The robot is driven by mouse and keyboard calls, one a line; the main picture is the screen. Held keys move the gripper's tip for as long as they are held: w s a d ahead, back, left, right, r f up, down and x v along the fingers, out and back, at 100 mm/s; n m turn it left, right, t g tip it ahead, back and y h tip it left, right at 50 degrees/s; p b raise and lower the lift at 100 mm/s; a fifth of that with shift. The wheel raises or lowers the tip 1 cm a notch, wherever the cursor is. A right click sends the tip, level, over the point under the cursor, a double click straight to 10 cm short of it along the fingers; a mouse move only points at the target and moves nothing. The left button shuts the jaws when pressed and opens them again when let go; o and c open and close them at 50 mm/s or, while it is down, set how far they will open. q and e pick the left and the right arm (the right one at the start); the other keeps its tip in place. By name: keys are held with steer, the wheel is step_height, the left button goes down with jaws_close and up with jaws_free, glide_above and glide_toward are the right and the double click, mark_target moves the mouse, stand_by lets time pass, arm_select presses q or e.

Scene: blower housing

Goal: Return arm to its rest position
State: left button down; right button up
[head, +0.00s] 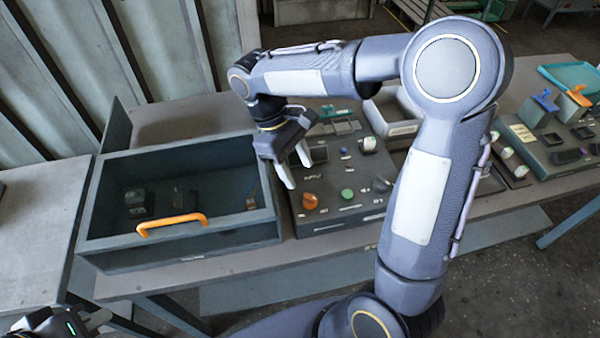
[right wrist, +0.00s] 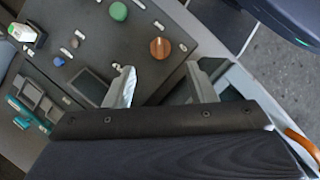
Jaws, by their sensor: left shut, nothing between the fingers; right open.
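My right arm rises from the bottom middle of the head view, bends at a high elbow and reaches left. Its gripper (head: 300,174) is open and empty, fingers pointing down over the left edge of the control panel (head: 338,222), beside the open grey box. In the right wrist view the two fingers (right wrist: 163,80) stand apart, with panel between and below them. Whether they touch the panel cannot be told. My left gripper (head: 92,322) is low in the bottom left corner of the head view, shut, away from the table and partly cut off.
The grey box (head: 180,247) has an orange handle (head: 171,223) and dark parts inside. The panel carries an orange knob (head: 310,201), a green button (head: 347,194) and other controls. A second panel (head: 560,150) and a teal tray (head: 573,74) stand at right.

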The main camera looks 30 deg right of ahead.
stand_by(0.4)
steer(key=s+d+r+m+t+y, duration=0.1)
steer(key=s+m+t+y, duration=0.5)
steer(key=s, duration=0.9)
steer(key=shift+r+m+t, duration=0.75)
steer(key=shift+m+t, duration=0.25)
steer(key=shift+t, duration=0.7)
steer(key=shift+w, duration=0.1)
